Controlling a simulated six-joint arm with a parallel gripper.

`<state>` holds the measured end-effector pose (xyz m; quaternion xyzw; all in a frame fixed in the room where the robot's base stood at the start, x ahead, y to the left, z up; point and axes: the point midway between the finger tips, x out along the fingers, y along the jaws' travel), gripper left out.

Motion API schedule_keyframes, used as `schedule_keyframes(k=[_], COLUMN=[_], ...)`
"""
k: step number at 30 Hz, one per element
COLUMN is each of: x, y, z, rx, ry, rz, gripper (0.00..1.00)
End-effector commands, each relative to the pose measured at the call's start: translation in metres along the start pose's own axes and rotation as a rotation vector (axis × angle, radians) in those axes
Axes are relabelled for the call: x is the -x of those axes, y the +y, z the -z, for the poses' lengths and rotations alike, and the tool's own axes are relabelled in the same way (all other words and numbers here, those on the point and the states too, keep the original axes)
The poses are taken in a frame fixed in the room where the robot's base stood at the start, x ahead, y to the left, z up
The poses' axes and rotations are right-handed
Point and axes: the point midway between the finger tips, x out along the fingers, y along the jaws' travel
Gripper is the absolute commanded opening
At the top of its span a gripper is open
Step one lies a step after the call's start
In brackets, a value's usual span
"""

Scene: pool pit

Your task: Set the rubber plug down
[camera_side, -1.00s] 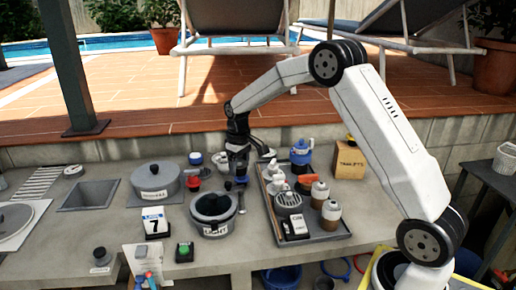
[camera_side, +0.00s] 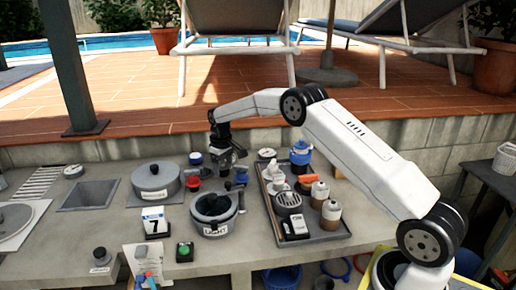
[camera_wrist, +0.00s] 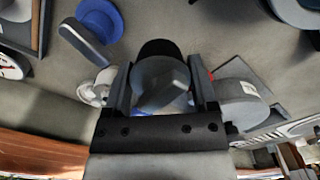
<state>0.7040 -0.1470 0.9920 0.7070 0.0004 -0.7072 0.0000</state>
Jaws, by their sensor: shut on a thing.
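My gripper (camera_side: 232,164) hangs over the middle of the counter, behind the pot labelled LIGHT. In the wrist view my gripper (camera_wrist: 162,84) is shut on the rubber plug (camera_wrist: 160,80), a dark grey round piece with a raised tab across it. The plug sits between the two fingers, and they hide its sides. In the side view the plug is too small and dark to make out. Whether its underside touches the counter (camera_side: 250,220) cannot be told.
The LIGHT pot (camera_side: 214,212) stands in front. A dark tray (camera_side: 330,236) with bottles is right.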

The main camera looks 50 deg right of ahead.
Motion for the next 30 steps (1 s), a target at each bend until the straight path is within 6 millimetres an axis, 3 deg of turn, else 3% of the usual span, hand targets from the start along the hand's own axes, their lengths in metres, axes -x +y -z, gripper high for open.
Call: schedule_keyframes(k=[16,30], x=[-0.036,-0.042], y=[0.006,0.007], z=[0.029,0.035], rx=[0.0,0.0], ry=[0.0,0.0], rz=[0.0,0.0], gripper=[0.15,0.15])
